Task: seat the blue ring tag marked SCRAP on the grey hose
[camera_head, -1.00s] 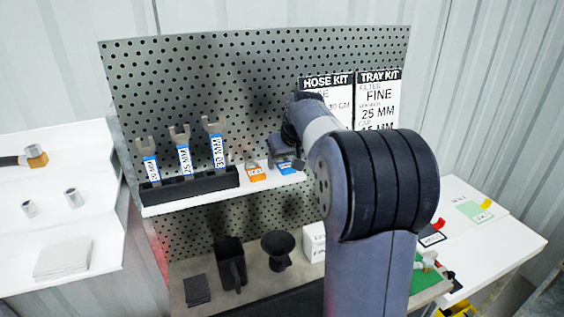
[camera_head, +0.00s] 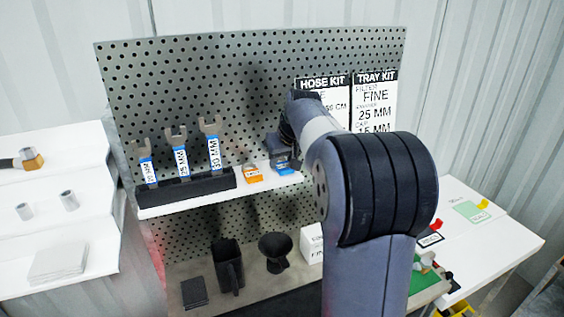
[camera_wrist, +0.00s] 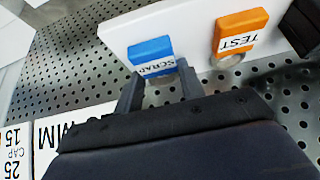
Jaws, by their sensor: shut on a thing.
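The blue ring tag marked SCRAP (camera_wrist: 152,57) is at the edge of the white shelf in the wrist view. It also shows in the head view (camera_head: 284,167), partly behind my gripper (camera_head: 281,157). In the wrist view my gripper's two fingers (camera_wrist: 158,80) are on either side of the tag's lower part, shut on it. The ring part is mostly hidden. I cannot tell whether the tag still touches the shelf. A short hose with a brass end (camera_head: 28,160) lies on the left shelf; I cannot tell whether it is the grey hose.
An orange TEST tag (camera_wrist: 241,32) sits close beside the blue one. A black rack (camera_head: 188,189) with several wrenches stands left on the same shelf (camera_head: 160,211). The pegboard (camera_head: 270,70) is close behind. A black funnel (camera_head: 276,250) stands below.

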